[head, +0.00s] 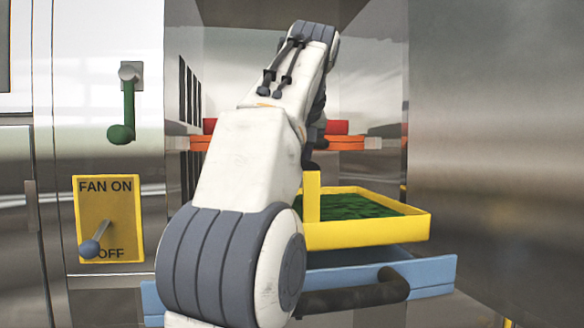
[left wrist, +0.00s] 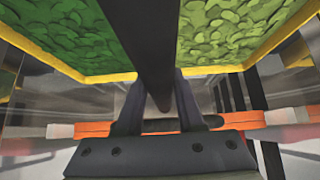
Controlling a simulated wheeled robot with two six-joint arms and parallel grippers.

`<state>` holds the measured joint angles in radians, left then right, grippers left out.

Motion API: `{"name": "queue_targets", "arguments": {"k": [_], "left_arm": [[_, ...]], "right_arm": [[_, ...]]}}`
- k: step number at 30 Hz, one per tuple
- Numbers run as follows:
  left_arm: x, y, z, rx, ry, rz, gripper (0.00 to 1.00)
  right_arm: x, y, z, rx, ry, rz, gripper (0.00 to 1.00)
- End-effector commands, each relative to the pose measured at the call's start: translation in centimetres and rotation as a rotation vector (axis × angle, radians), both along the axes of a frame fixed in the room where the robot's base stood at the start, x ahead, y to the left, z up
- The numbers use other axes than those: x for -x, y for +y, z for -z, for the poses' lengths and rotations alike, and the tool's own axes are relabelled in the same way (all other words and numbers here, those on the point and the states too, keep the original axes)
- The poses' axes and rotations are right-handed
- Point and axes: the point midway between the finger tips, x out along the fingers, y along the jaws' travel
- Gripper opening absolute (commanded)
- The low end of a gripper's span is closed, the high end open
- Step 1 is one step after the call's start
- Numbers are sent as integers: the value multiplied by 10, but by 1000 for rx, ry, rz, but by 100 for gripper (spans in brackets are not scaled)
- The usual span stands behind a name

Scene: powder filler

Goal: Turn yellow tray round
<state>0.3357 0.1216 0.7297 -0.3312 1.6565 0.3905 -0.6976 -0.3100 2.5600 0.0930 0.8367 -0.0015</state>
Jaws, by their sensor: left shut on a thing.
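The yellow tray (head: 370,234) holds green leafy-looking contents (head: 345,205) and sits level above the blue drawer, right of my arm in the head view. A yellow upright (head: 312,207) rises from its near left side. My left gripper (left wrist: 160,108) is shut on a dark bar (left wrist: 150,45) that crosses the tray, with green contents (left wrist: 75,35) on both sides and the yellow rim (left wrist: 108,77) beyond. In the head view my arm hides the gripper and the tray's left part. My right gripper is not in view.
A blue drawer front (head: 430,273) with a dark handle (head: 385,291) lies below the tray. An orange rack (head: 345,143) with red pieces stands behind, inside a steel bay. A steel wall (head: 500,130) bounds the right. A fan switch (head: 108,220) and green-handled lever (head: 122,132) are left.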

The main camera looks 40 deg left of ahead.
Motion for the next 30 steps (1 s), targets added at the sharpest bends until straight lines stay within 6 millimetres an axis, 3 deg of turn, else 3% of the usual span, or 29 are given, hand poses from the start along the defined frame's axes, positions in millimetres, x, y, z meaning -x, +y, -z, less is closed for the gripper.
{"name": "queue_targets", "arguments": {"k": [30], "left_arm": [[47, -55, -1, -4, -5, 1, 0]], "right_arm": [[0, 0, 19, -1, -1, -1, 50]]}}
